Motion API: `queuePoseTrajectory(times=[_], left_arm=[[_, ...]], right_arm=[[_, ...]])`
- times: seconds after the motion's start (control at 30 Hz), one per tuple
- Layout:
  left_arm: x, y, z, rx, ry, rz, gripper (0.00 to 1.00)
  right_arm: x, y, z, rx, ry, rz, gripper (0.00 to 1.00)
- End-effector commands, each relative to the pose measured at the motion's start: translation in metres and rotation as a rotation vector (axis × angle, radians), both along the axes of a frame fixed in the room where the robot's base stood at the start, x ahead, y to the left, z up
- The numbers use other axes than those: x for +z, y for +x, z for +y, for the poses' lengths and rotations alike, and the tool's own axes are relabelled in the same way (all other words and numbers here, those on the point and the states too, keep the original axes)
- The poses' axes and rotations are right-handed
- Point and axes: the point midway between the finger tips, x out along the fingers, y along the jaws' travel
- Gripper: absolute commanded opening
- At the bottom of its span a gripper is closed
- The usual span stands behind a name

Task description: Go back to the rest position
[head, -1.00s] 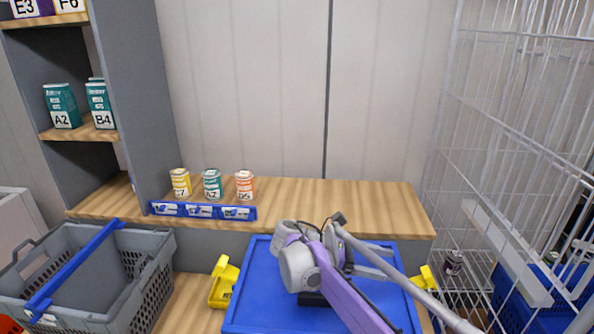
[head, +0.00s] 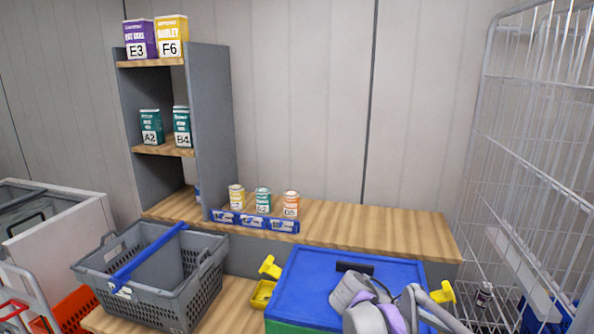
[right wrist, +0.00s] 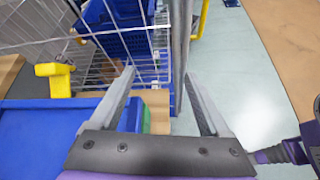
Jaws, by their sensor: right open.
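My right arm, grey and purple, shows at the bottom right of the head view, in front of the blue-topped tote. Its fingertips cannot be made out there. In the right wrist view my right gripper (right wrist: 163,100) is open, with two grey fingers spread apart and nothing between them. It is beside the blue-topped tote and points toward the wire cage and the floor. My left gripper is not in view.
The blue-topped tote (head: 310,281) has yellow clips. A grey basket (head: 165,287) with a blue handle stands at left. A wire cage (head: 520,170) stands at right.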

Motion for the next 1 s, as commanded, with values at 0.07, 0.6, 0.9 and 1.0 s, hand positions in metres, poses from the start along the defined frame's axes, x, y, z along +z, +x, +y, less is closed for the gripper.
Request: queuePoseTrajectory(times=[0.07, 0.6, 0.9, 1.0], left_arm=[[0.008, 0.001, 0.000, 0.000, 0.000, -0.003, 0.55], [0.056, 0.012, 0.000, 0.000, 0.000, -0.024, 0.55], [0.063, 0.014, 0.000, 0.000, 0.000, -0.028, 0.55], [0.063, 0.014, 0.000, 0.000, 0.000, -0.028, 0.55]], right_arm=[[-0.004, -0.020, 0.000, -0.021, 0.084, -0.097, 0.80], [-0.084, -0.159, 0.091, -0.655, 0.901, -0.990, 0.80], [-0.096, -0.175, 0.115, -0.885, 1.067, -1.150, 0.80], [-0.097, -0.175, 0.115, -0.889, 1.069, -1.152, 0.80]])
